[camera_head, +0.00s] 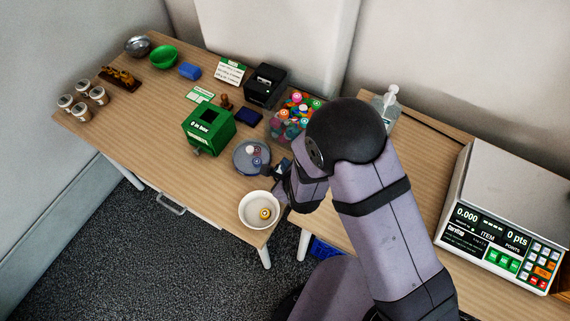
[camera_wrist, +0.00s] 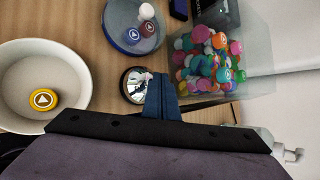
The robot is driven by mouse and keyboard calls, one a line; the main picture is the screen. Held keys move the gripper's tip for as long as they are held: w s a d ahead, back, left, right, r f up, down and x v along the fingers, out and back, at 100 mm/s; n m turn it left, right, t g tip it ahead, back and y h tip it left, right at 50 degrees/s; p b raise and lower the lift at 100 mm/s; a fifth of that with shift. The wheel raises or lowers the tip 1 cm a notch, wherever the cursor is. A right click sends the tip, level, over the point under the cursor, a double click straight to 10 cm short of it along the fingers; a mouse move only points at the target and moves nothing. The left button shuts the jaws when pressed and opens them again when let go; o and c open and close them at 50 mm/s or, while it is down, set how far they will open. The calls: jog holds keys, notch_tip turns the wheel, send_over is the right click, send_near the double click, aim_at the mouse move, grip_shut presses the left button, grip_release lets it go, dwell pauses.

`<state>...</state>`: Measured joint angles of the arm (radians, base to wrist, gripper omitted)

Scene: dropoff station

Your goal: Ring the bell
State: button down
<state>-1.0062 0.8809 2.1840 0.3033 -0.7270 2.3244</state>
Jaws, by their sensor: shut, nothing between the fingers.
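The bell (camera_wrist: 136,86), a small shiny silver dome with a dark rim, stands on the wooden table in the wrist view. My gripper (camera_wrist: 158,76) has its blue fingers shut and empty; they appear just right of the bell and overlap its edge in the picture. I cannot tell whether they touch it or how high they are. In the head view my gripper (camera_head: 279,174) is low between the white bowl and the clear bin, and I cannot make out the bell there.
The white bowl (camera_head: 246,221) with a yellow piece is close to my gripper. A blue-grey dish (camera_head: 239,163), a clear bin (camera_head: 275,128) of colourful pieces and a green box (camera_head: 222,140) stand nearby. A pump bottle (camera_head: 392,99) and a scale (camera_head: 508,175) are at right.

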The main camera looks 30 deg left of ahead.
jog(key=shift+r, duration=0.1)
jog(key=shift+r+p, duration=0.55)
jog(key=shift+r, duration=0.25)
jog(key=shift+r, duration=0.1)
jog(key=shift+r+p, duration=1.55)
jog(key=shift+r, duration=0.85)
